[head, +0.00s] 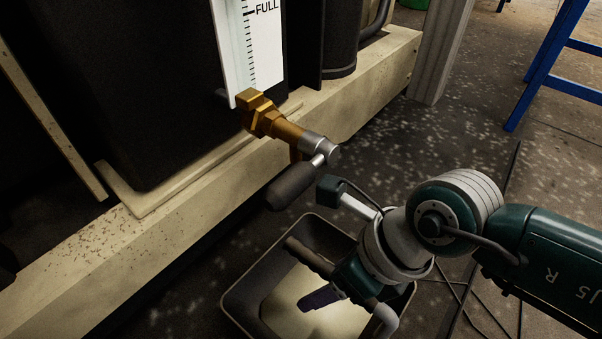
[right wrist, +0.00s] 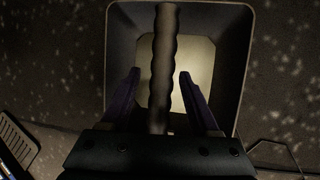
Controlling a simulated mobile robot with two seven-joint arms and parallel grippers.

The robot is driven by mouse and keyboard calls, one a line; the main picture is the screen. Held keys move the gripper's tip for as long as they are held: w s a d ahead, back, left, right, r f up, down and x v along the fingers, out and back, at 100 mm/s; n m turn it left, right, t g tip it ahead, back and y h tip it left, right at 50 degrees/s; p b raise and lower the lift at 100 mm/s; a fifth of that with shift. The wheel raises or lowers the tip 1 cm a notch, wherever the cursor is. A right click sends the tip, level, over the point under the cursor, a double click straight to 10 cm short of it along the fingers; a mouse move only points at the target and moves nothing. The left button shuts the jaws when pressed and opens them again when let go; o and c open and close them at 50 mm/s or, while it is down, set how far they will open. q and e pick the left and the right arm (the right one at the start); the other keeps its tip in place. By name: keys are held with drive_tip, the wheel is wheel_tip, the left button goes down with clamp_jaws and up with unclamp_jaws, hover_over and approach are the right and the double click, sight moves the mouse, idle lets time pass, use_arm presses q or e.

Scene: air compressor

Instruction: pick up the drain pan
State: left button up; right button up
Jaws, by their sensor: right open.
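The drain pan (head: 248,284) is a dark, open rectangular pan on the floor below the valve, with a pale inside and a bar handle (head: 308,256) across its top. My right gripper (head: 325,296) is over the pan, open, with one purple finger showing on the near side of the handle. In the right wrist view the pan (right wrist: 236,62) lies below, and the handle (right wrist: 164,45) runs between the two spread fingers of the gripper (right wrist: 160,76). Neither finger visibly touches the handle. The gripper body hides part of the handle. My left gripper is not in view.
A brass drain valve (head: 268,119) with a dark lever (head: 291,186) juts out from the compressor just above the pan. A pale beam (head: 165,240) runs along the left. A blue stand (head: 545,70) is at the upper right. Thin cables lie on the floor right of the pan.

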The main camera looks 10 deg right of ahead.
drive_tip(key=shift+w, duration=0.1)
drive_tip(key=shift+f, duration=0.25)
idle(0.4)
drive_tip(key=shift+c, duration=0.4)
clamp_jaws()
idle(1.0)
